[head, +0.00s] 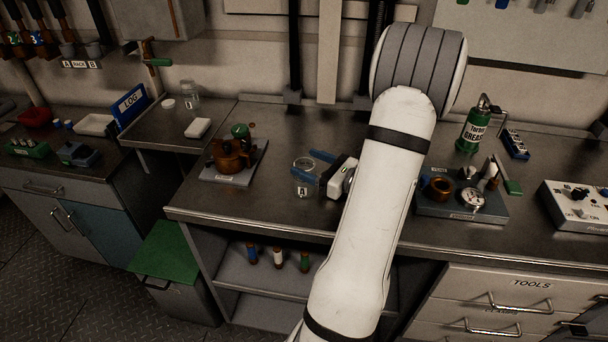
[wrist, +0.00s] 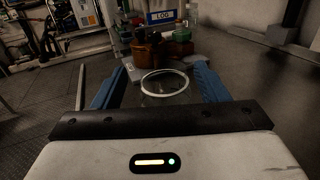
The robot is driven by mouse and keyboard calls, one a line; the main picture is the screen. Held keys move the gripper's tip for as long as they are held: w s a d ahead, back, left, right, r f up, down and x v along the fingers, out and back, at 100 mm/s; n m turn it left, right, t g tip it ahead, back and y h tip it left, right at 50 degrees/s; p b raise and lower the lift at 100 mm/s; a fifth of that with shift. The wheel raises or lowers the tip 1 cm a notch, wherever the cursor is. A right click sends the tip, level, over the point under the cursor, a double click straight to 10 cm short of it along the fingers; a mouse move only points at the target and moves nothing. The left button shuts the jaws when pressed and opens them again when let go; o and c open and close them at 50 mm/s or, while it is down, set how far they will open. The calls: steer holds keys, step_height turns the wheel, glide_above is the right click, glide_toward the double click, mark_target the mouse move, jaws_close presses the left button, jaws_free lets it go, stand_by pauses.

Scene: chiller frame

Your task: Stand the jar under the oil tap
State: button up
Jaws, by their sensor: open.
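A clear glass jar (head: 304,188) marked A stands upright on the steel bench in the head view. Its pale round rim (wrist: 165,76) shows in the wrist view. My gripper (head: 303,163) is open, its blue fingers on either side of the jar; I cannot tell whether they touch it. In the wrist view the gripper (wrist: 155,70) has a finger left and right of the rim. A tap (head: 151,53) with a green handle hangs below a grey tank (head: 165,14) on the back wall at upper left. A second clear jar (head: 189,96), marked B, stands below and right of the tap.
A brown pot device (head: 229,157) on a grey plate stands left of jar A. A grease can (head: 472,132) stands at right.

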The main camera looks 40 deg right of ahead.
mark_target(298, 156)
steer(key=x, duration=0.4)
steer(key=shift+w+d+r+p, duration=0.15)
steer(key=shift+p, duration=0.25)
steer(key=shift+c, duration=0.4)
steer(key=c, duration=1.3)
steer(key=shift+c, duration=0.2)
steer(key=shift+r, duration=0.15)
